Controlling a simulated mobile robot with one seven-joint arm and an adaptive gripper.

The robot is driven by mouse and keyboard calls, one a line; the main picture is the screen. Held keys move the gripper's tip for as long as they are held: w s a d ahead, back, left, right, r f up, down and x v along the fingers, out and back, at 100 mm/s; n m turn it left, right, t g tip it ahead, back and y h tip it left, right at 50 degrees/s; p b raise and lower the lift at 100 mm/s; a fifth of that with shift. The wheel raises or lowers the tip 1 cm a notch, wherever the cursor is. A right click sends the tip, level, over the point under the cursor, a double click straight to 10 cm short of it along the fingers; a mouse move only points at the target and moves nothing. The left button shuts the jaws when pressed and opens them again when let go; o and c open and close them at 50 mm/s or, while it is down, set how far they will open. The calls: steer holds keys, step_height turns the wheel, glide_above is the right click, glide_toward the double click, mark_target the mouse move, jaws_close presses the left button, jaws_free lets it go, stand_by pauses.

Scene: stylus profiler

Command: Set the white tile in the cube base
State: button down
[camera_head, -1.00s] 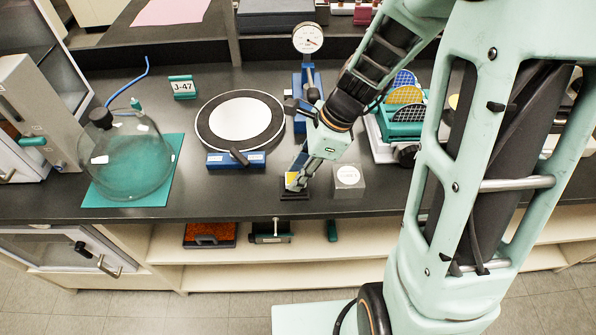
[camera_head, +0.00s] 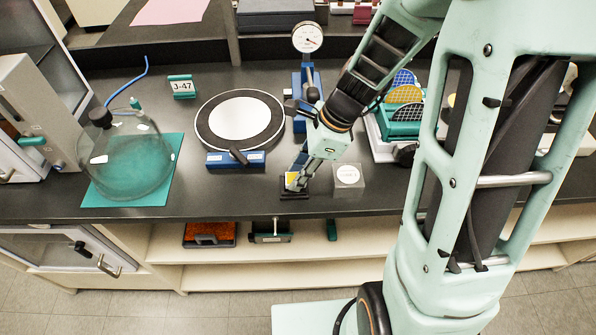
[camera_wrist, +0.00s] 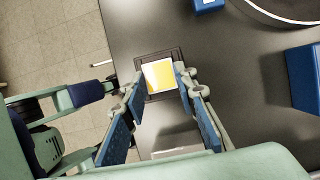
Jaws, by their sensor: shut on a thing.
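A small white tile (camera_wrist: 158,73), partly yellow, is between the fingertips of my gripper (camera_wrist: 161,79) in the wrist view. My gripper is shut on it at two opposite sides. The dark square base (camera_wrist: 174,53) with a stepped rim lies directly under the tile. The tile appears inside the rim's outline, but I cannot tell whether it touches the base.
A round plate (camera_head: 241,118) on a blue stand and a dial gauge (camera_head: 307,38) are behind. The bench front edge is close.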

steer(key=shift+f, duration=0.25)
stand_by(0.3)
steer(key=shift+f+b, duration=0.2)
steer(key=shift+b, duration=0.1)
steer(key=shift+r, duration=0.1)
steer(key=shift+r+p, duration=0.6)
steer(key=shift+p, duration=0.1)
steer(key=c, duration=2.2)
jaws_free()
jaws_close()
